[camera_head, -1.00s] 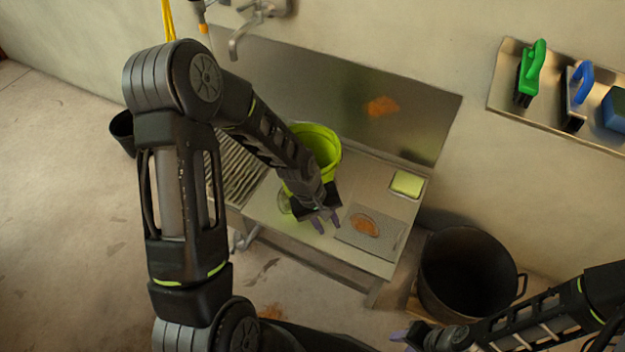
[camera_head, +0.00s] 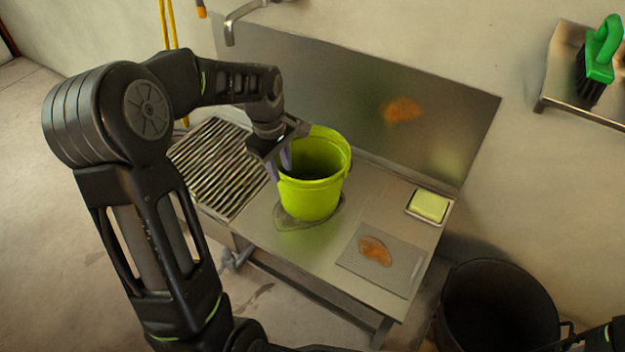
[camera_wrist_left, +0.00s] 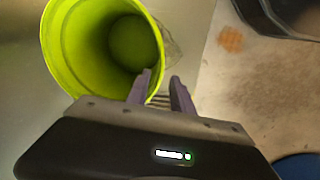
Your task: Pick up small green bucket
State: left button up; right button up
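The green bucket (camera_head: 312,195) stands upright on the steel counter (camera_head: 300,243), its mouth facing up. It looks empty. My left gripper (camera_head: 279,164) is at the left side of its rim, pointing down. In the left wrist view the bucket (camera_wrist_left: 75,50) fills the upper left. There the fingers of my left gripper (camera_wrist_left: 161,77) are apart, one over the bucket's mouth and one outside, with the rim between them. I cannot see them pressing on the wall. My right gripper is out of view; only a piece of that arm shows at the lower right edge.
A slatted rack (camera_head: 222,168) lies left of the bucket. A grey mat (camera_head: 385,268) with a brown stain and a yellow-green sponge (camera_head: 429,206) in a dish lie to the right. A black bin (camera_head: 497,310) stands beyond the counter. A steel backsplash (camera_head: 360,95) rises behind.

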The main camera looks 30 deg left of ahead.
aim_at(285, 183)
pick_arm(q)
jog(key=shift+w+f+b, duration=0.15)
jog(key=shift+f+b, duration=0.35)
jog(key=shift+f, duration=0.8)
jog(key=f+b, duration=0.2)
jog(key=f, duration=0.1)
jog(key=f+b, duration=0.1)
jog(key=f, duration=0.1)
jog(key=shift+w+f, duration=0.1)
jog(key=shift+w, duration=0.3)
jog(key=shift+c, duration=0.6)
grip_shut()
